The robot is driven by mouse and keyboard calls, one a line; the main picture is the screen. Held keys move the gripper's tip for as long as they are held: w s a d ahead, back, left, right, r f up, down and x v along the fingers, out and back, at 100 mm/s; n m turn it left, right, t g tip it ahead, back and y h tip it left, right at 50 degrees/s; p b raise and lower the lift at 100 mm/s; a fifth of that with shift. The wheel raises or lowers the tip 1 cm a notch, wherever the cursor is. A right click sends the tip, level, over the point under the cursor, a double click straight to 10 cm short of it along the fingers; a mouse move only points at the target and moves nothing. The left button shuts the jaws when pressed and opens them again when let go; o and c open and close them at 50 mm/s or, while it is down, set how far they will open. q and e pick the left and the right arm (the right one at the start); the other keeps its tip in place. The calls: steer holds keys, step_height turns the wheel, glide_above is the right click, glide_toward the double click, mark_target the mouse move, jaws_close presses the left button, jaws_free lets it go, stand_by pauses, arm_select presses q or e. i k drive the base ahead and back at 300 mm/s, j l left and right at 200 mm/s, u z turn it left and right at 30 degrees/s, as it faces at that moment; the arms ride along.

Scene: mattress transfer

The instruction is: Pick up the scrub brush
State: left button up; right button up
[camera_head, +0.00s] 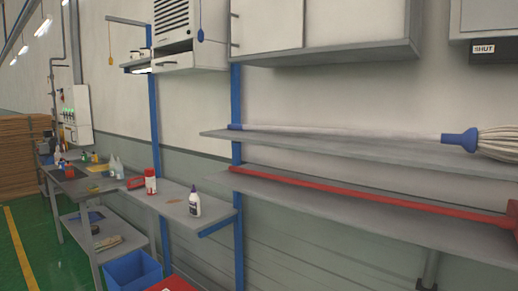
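A long red-handled tool (345,191) lies along the lower wall shelf. Its red head (503,224) is cut off by the right edge, and no bristles can be made out. It may be the scrub brush, but I cannot tell for sure. A white-stringed mop (497,142) with a blue collar (461,140) and a pale handle (340,131) lies on the shelf above. Neither of my grippers is in view.
The upper shelf (380,149) and lower shelf (400,224) are fixed to the wall. A side shelf holds a white bottle (195,205) and a red-and-white can (150,182). A blue bin (132,272) stands below. Green floor (62,255) is clear at left.

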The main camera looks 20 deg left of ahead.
mark_target(134, 186)
steer(key=u, duration=1.65)
steer(key=i+j+u, duration=0.35)
steer(key=j, duration=0.15)
steer(key=i+j+u, duration=0.4)
steer(key=i+j, duration=0.15)
steer(key=i, duration=0.2)
steer(key=i+j+u, duration=0.1)
steer(key=i, duration=0.4)
steer(key=i+j, duration=0.3)
steer(key=i, duration=0.2)
steer(key=i+j+u, duration=0.15)
steer(key=i, duration=0.3)
steer(key=i+l+z, duration=0.1)
steer(key=i+z, duration=0.75)
steer(key=i+j+z, duration=0.15)
steer(key=i+z, duration=0.25)
steer(key=i+j+z, duration=0.3)
steer(key=z, duration=0.15)
steer(key=i, duration=0.05)
